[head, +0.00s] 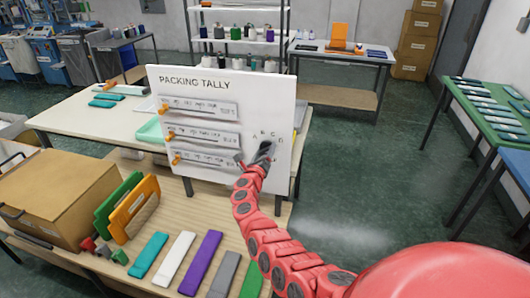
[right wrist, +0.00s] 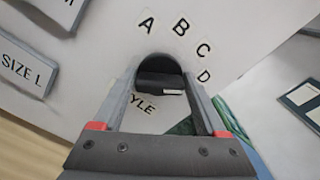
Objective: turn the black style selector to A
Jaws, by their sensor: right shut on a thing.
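The black style selector (head: 265,147) sits at the right of the white "PACKING TALLY" board (head: 285,95), with the letters A to D in an arc above it. In the right wrist view the selector (right wrist: 158,70) lies between the two fingers of my right gripper (right wrist: 162,100), which is shut on it. A small white mark (right wrist: 173,92) shows on the selector's face. The letters A (right wrist: 146,22), B (right wrist: 181,24), C (right wrist: 203,49) and D (right wrist: 204,76) show around it; I cannot tell for sure which one it points to. My left gripper is not in view.
Three sliders with orange knobs (head: 171,134) are on the board's left side. Below stand a cardboard box (head: 60,195), green and orange holders (head: 135,207) and several coloured pieces (head: 175,258) on the wooden table. Open floor lies to the right.

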